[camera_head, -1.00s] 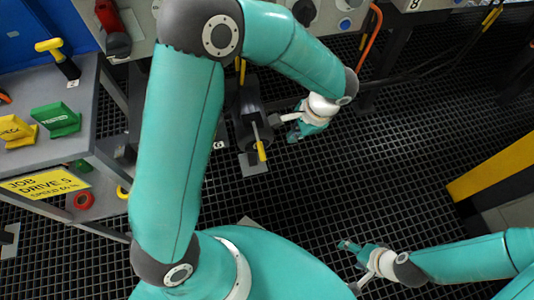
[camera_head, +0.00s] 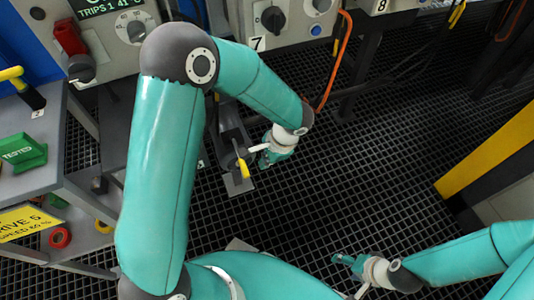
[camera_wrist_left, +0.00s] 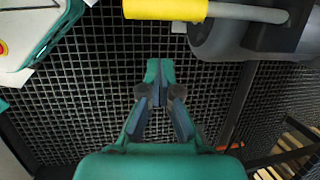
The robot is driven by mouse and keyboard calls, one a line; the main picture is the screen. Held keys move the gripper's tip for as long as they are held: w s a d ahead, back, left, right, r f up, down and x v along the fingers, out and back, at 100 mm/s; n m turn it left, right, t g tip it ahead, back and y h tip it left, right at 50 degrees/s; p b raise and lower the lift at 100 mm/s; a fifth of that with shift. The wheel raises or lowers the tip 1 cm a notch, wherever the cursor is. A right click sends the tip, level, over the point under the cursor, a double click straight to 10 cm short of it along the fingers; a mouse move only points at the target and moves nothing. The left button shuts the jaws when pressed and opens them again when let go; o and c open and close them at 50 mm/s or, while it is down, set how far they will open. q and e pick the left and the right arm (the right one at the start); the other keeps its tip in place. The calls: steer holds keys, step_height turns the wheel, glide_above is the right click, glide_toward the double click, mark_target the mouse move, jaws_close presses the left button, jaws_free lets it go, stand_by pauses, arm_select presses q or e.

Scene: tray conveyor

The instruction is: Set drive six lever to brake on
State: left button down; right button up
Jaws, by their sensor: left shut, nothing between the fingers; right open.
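A lever with a yellow grip (camera_head: 243,168) stands on a dark drive unit (camera_head: 229,130) low over the floor grating, behind my left arm. In the left wrist view the grip (camera_wrist_left: 165,9) and its grey rod (camera_wrist_left: 245,12) cross the top edge, beside a dark round housing (camera_wrist_left: 240,40). My left gripper (camera_head: 264,161) is just right of the lever, apart from it. In the left wrist view its fingers (camera_wrist_left: 158,75) are shut and empty, with grating behind them. My right gripper (camera_head: 340,259) is open and empty at lower right. A small label left of the unit is unreadable.
A grey bench (camera_head: 70,165) with a green "TESTED" block (camera_head: 22,153) is at left. Control panels with knobs (camera_head: 272,18) line the back. An orange cable (camera_head: 335,65) hangs near the panel marked 7. A yellow barrier (camera_head: 490,145) stands at right. The grating between is clear.

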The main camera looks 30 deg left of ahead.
arm_select(q)
steer(key=shift+s+a+r, duration=0.3)
steer(key=shift+s+a, duration=0.25)
steer(key=shift+s, duration=0.2)
steer(key=shift+s+a+r, duration=0.3)
steer(key=shift+s+a, duration=0.25)
steer(key=shift+s, duration=0.2)
arm_select(e)
steer(key=shift+f, duration=0.35)
